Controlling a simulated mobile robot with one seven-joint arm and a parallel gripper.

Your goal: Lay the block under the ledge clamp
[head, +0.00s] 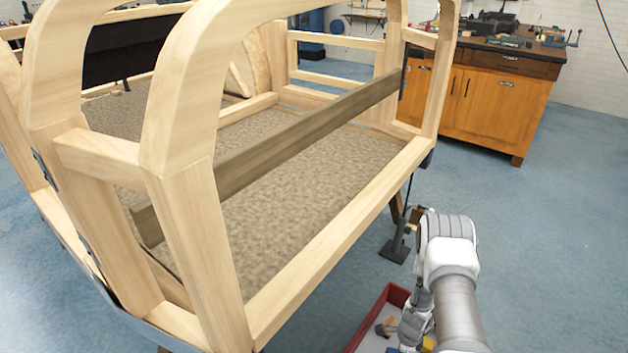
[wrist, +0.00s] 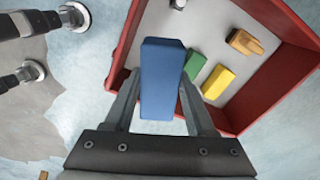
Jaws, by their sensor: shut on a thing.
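A blue block (wrist: 162,80) is held between the two fingers of my gripper (wrist: 162,90) in the wrist view. The fingers press on its left and right sides, and its long side runs up the picture. It is over the left edge of a red-walled tray. In the head view my arm reaches down at the lower right above that tray, and the gripper's fingers and the blue block are not clearly seen there. I cannot clearly pick out the ledge clamp in either view.
The red tray (head: 395,293) also shows in the wrist view (wrist: 283,18), with a green block (wrist: 194,66), a yellow block (wrist: 218,82) and an orange piece (wrist: 246,42). A large wooden bodyframe (head: 335,240) stands left of my arm. A workbench (head: 490,105) is behind.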

